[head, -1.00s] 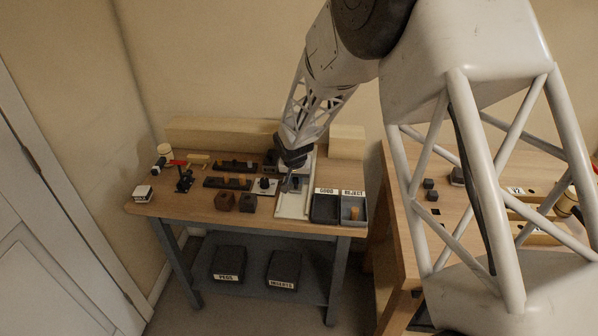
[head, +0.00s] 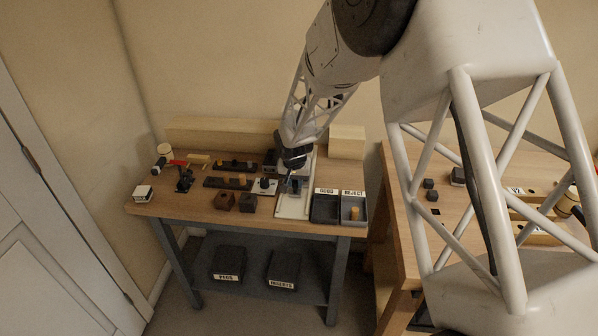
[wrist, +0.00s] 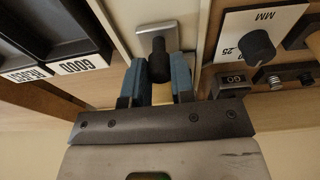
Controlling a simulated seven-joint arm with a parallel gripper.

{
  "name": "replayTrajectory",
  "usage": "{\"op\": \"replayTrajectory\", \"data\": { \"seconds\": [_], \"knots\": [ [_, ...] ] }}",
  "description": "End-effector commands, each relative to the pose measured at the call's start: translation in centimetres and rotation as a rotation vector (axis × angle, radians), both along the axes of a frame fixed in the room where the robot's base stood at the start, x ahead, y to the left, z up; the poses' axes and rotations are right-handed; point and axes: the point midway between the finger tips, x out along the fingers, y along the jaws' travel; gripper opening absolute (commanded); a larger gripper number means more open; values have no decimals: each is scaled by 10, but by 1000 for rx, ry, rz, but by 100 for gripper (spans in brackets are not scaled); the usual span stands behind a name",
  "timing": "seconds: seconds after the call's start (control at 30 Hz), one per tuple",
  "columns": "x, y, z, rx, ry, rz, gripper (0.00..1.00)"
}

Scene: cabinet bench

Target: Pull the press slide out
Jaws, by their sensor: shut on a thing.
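The press slide shows in the wrist view as a light metal plate (wrist: 148,27) with a dark upright knob (wrist: 158,62), on a pale track (wrist: 127,22). My gripper (wrist: 159,78) has its two blue fingers on either side of the knob and is shut on it. In the head view my gripper (head: 288,180) is low over the pale base (head: 293,208) of the press, at the right part of the bench. The gripper and wrist hide much of the press there.
The GOOD bin (head: 324,209) and the REJECT bin (head: 353,217) stand close to the right of the press. A plate with a dark dial (head: 265,186) is close on its left. Dark blocks (head: 225,200) and peg racks lie further left. The pale base's front part is clear.

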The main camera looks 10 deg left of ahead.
Motion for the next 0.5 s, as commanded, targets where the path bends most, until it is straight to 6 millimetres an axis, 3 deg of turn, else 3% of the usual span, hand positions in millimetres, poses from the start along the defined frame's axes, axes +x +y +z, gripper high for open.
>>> {"op": "replayTrajectory", "data": {
  "seconds": [0.5],
  "knots": [
    [-22, -1, -2, 0, 121, 0, 10]
  ]
}}
